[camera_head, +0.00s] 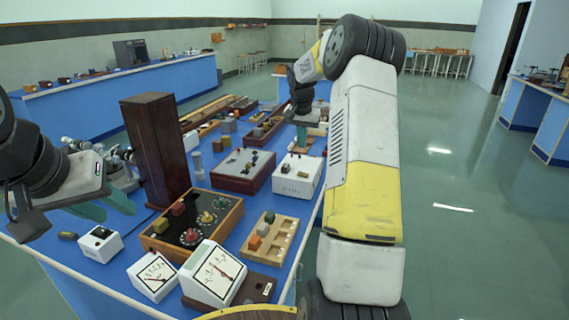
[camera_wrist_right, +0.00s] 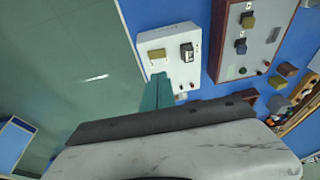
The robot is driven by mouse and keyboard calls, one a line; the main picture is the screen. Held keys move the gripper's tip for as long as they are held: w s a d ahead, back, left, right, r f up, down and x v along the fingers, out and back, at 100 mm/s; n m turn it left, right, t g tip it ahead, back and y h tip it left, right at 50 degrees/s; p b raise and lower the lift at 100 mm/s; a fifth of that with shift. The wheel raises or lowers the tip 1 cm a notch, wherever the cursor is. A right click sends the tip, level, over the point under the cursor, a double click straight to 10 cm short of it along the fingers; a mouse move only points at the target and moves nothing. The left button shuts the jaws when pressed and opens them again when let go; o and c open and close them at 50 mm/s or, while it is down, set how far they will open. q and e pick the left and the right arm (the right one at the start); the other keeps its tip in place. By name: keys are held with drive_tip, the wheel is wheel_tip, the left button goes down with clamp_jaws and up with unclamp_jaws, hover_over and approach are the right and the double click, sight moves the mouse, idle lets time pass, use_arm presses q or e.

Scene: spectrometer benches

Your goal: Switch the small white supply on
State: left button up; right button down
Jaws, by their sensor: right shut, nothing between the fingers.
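The small white supply (camera_head: 298,176) is a white box on the blue bench, left of my right arm. In the right wrist view its face (camera_wrist_right: 188,38) shows a tan block, a dark switch and small terminals near the lower edge. My right gripper (camera_wrist_right: 157,84) is shut and empty, its teal fingers over the supply's lower left edge. I cannot tell whether they touch it.
A dark red-brown box with a grey top (camera_head: 243,170) stands beside the supply. A tall dark wooden block (camera_head: 156,150) rises near my left gripper. A black panel with dials (camera_head: 192,222), white meters (camera_head: 212,273) and a wooden tray (camera_head: 267,238) fill the front. Floor at right is clear.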

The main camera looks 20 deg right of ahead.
sight(301, 173)
drive_tip(key=shift+r, duration=0.7)
drive_tip(key=x, duration=1.3)
drive_tip(key=shift+s+a, duration=0.2)
drive_tip(key=shift+a, duration=0.15)
drive_tip(key=shift+f, duration=0.55)
drive_tip(key=shift+a, duration=0.1)
